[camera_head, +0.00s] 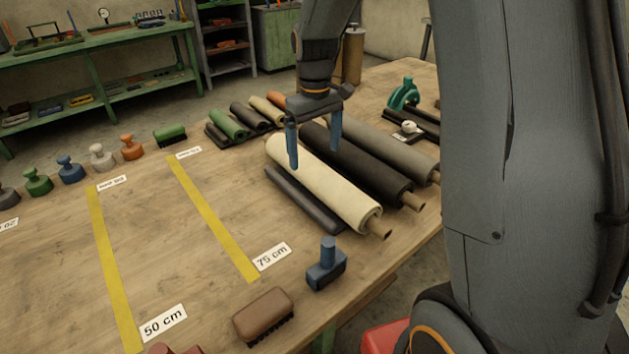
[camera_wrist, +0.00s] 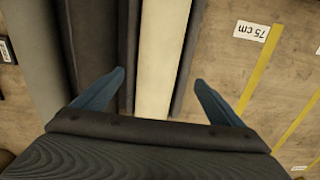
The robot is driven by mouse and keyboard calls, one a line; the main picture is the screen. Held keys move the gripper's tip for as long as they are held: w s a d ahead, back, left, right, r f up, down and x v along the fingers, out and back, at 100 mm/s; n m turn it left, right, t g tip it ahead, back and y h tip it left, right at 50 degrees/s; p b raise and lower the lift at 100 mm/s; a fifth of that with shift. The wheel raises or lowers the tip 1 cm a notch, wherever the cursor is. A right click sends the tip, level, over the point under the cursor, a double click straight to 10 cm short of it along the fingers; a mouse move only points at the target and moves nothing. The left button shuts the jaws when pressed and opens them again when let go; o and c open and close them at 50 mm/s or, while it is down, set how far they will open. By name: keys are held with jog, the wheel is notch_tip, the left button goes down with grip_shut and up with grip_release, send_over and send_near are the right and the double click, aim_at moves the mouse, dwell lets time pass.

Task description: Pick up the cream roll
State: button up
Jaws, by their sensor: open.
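The cream roll (camera_head: 325,182) lies on the wooden table in the head view, a brown core sticking out of its near end. It also shows in the wrist view (camera_wrist: 160,60) as a pale strip between darker rolls. My gripper (camera_head: 314,158) is open and empty, with its blue fingers pointing down above the cream roll and the black roll (camera_head: 360,165). In the wrist view my gripper's fingertips (camera_wrist: 160,76) stand wide apart, one towards the black roll and one past the cream roll's other side. I cannot tell the exact height above the roll.
A thin dark grey roll (camera_head: 303,200) lies close along the cream roll's left side. A grey roll (camera_head: 385,148) lies beyond the black roll. A blue stamp-like tool (camera_head: 326,265) and a brown brush (camera_head: 263,317) stand near the front edge. The table around the yellow strips is mostly clear.

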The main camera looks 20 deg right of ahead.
aim_at(315, 163)
jog(key=shift+w+d+f+p, duration=0.1)
jog(key=shift+f+p, duration=1)
jog(key=shift+f, duration=2.8)
jog(key=c, duration=2.1)
jog(key=shift+w+r, duration=0.1)
jog(key=shift+c, duration=0.2)
